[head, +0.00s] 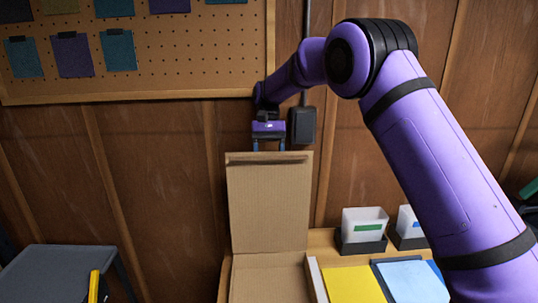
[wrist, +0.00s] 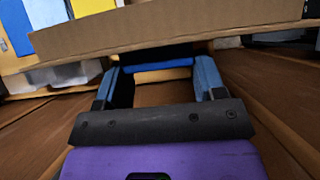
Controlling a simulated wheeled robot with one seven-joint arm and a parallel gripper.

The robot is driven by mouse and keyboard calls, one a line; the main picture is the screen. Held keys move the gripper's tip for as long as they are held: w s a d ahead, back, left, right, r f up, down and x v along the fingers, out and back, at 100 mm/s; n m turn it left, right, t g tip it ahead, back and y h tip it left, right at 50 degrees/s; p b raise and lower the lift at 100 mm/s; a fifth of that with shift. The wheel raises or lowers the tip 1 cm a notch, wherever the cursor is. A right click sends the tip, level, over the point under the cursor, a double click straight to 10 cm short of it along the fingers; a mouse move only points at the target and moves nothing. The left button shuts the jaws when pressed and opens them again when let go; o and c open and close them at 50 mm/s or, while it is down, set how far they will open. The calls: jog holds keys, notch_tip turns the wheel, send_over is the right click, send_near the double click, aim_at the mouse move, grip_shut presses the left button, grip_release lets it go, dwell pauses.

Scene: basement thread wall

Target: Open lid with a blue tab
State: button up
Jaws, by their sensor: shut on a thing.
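A brown cardboard lid (head: 268,208) stands roughly upright behind its open box (head: 268,280) in the head view. In the wrist view the lid's edge (wrist: 185,32) crosses just beyond the fingers. The blue tab (wrist: 157,64) shows as a thin strip between the two blue fingers in the wrist view. My gripper (head: 268,146) is at the lid's top edge, shut on the tab. The tab itself cannot be made out in the head view.
A yellow sheet (head: 352,284) and a light blue sheet (head: 411,280) lie right of the box. White bins (head: 364,223) in dark holders stand behind them. A dark wall box (head: 303,125) is close right of my gripper. A pegboard (head: 190,75) hangs at upper left.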

jog(key=shift+f, duration=0.3)
jog(key=o, duration=1.3)
jog(key=shift+c, duration=0.2)
jog(key=shift+r, duration=0.15)
jog(key=shift+r, duration=0.1)
